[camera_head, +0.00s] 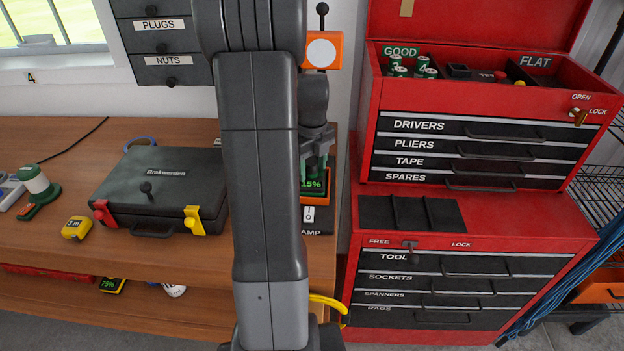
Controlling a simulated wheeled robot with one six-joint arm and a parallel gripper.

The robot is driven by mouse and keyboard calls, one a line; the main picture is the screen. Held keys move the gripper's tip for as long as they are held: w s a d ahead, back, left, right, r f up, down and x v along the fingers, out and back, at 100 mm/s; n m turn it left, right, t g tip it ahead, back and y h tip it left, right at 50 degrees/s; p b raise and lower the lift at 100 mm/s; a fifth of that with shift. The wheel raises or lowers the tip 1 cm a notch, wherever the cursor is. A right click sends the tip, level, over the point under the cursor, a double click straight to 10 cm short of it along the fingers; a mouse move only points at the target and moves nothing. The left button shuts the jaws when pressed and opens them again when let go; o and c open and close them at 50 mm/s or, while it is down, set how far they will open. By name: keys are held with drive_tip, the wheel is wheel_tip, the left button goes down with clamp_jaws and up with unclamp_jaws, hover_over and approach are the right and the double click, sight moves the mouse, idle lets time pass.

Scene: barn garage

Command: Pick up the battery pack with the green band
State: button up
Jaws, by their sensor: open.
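My gripper (316,160) points down at the right end of the workbench, partly hidden by my arm. Just below and between its fingers is a dark unit with green parts and a lit green "15%" readout (312,184). I cannot tell whether the green there is a band on a battery pack or part of the unit. The gripper is open, and contact is unclear. A dark, yellow-edged pack reading "75%" (112,286) lies on the lower shelf; I see no clear green band on it.
A black case (160,185) sits on the workbench (60,240), with a yellow tape measure (76,228) to its left. A red tool chest (480,215) stands close on the right. Its "GOOD" compartment holds several green cylinders (420,68). An orange device (322,50) stands behind my arm.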

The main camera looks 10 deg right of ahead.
clamp_jaws()
drive_tip(key=shift+r, duration=0.15)
